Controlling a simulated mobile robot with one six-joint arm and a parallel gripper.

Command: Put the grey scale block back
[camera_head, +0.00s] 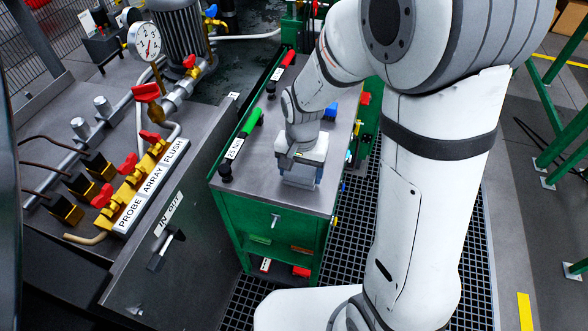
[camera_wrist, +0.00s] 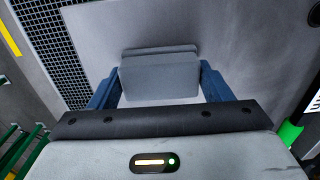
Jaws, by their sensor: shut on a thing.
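The grey scale block (camera_wrist: 160,77) shows in the wrist view as a flat-sided grey piece with a stepped far edge. It lies between the two blue fingers of my gripper (camera_wrist: 159,84), which are shut on it. In the head view my gripper (camera_head: 300,178) points down over the grey top of a green cart (camera_head: 227,193), near its front. The block is hard to make out there. I cannot tell whether the block touches the cart top.
A green-handled tool (camera_head: 250,123) and a red-handled tool (camera_head: 288,59) lie along the cart's left side, with a white label (camera_head: 234,149). A blue item (camera_head: 330,111) sits behind my gripper. A bench with the probe array flush valves (camera_head: 130,185) stands left. Grating (camera_head: 245,305) surrounds the cart.

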